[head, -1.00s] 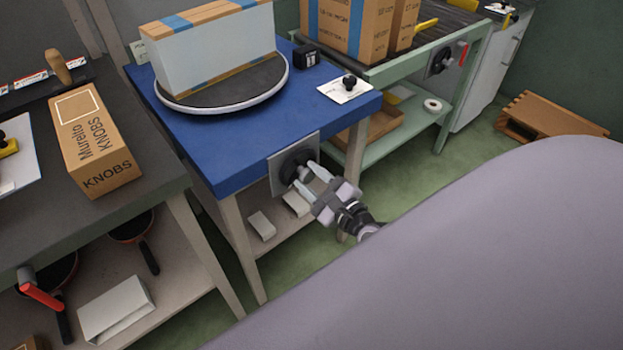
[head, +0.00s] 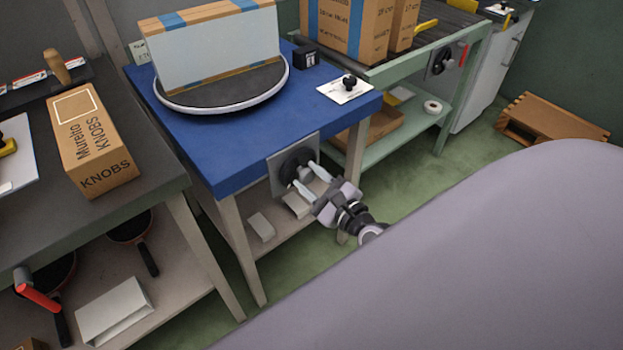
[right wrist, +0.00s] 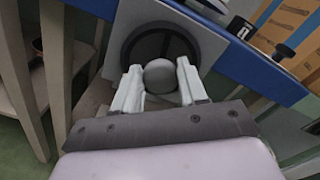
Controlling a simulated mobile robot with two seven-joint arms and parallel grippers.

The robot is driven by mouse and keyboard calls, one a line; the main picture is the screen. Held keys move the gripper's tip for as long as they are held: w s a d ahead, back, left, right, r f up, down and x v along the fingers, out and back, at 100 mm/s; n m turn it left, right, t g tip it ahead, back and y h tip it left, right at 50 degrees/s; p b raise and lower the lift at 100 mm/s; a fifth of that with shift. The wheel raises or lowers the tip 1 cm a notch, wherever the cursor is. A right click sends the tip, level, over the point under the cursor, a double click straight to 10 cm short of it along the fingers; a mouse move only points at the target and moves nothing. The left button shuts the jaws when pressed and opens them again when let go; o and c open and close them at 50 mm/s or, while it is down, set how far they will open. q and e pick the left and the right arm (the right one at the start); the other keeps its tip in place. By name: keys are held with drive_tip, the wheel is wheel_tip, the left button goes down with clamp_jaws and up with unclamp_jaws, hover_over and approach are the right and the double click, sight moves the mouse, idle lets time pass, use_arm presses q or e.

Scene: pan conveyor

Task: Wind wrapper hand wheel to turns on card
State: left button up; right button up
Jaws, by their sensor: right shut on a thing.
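The wrapper's hand wheel (head: 293,166) is a dark disc on a grey plate at the front of the blue table. In the right wrist view the dark wheel (right wrist: 138,45) has spokes and a grey round knob (right wrist: 160,75). My right gripper (head: 309,183) is shut on this knob, with one pale finger on each side; it also shows in the right wrist view (right wrist: 160,88). A white box with brown and blue bands (head: 220,48) stands on the round turntable (head: 225,103). A small white card (head: 141,52) stands behind; its writing is too small to read. My left gripper is not in view.
A white plate with a black knob (head: 343,91) and a small black block (head: 305,57) lie on the blue table (head: 225,160). A KNOBS carton (head: 92,140) is on the dark bench at left. A green-framed conveyor with cartons (head: 350,25) stands behind right.

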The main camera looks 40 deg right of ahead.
drive_tip(key=shift+m, duration=0.4)
idle(1.0)
drive_tip(key=o, duration=1)
drive_tip(key=shift+s+d+b, duration=0.15)
drive_tip(key=shift+s+b, duration=0.05)
drive_tip(key=shift+s, duration=1.6)
drive_tip(key=shift+s+d+b, duration=0.15)
drive_tip(key=shift+s, duration=1.6)
